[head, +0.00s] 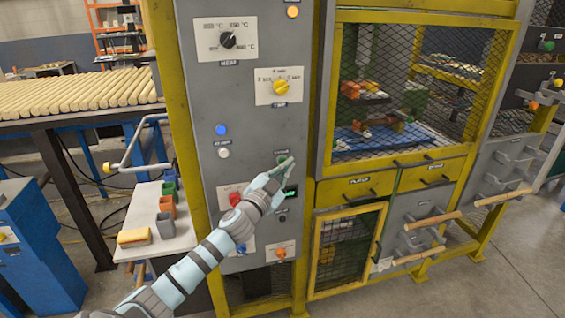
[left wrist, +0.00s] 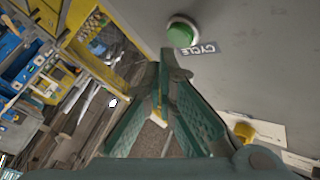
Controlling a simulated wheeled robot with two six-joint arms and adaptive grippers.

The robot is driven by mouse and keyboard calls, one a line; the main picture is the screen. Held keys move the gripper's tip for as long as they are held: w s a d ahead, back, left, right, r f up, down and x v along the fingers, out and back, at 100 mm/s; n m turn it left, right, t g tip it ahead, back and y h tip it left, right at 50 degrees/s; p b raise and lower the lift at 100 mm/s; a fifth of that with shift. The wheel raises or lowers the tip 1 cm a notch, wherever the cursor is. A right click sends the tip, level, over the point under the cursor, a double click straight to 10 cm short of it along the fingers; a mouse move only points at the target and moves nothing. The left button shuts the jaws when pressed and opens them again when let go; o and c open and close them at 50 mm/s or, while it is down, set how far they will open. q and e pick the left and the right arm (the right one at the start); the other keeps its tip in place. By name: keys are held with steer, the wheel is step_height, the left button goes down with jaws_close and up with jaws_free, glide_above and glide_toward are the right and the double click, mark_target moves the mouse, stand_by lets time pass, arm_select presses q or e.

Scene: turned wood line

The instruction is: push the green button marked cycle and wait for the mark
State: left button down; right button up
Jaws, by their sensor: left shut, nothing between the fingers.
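The green button (left wrist: 180,34) sits in a pale round ring on the grey panel in the left wrist view. A label reading CYCLE (left wrist: 203,48) is beside it. My left gripper (left wrist: 168,68) is shut and empty, with its fingertips close to the button and a small gap between them in the picture. In the head view my left gripper (head: 288,163) is at the panel just below a small label and largely covers the button. My right gripper is not in view.
The grey panel (head: 258,128) also carries a black dial (head: 228,40), a yellow knob (head: 280,87), a blue lamp (head: 220,130), a white button (head: 223,153) and a red knob (head: 235,198). A mesh-fronted yellow cabinet (head: 322,170) stands right of it. Wooden rods (head: 80,92) lie at left.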

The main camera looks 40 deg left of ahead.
arm_select(q)
steer(key=shift+a, duration=0.15)
stand_by(0.4)
steer(key=shift+w+a, duration=0.2)
steer(key=shift+w+a, duration=0.2)
steer(key=shift+a, duration=0.1)
stand_by(0.7)
stand_by(0.3)
steer(key=shift+s+d, duration=0.45)
steer(key=shift+d, duration=0.2)
steer(key=shift+s+d, duration=0.75)
steer(key=shift+d, duration=0.3)
steer(key=shift+s+d, duration=0.7)
steer(key=shift+d, duration=0.3)
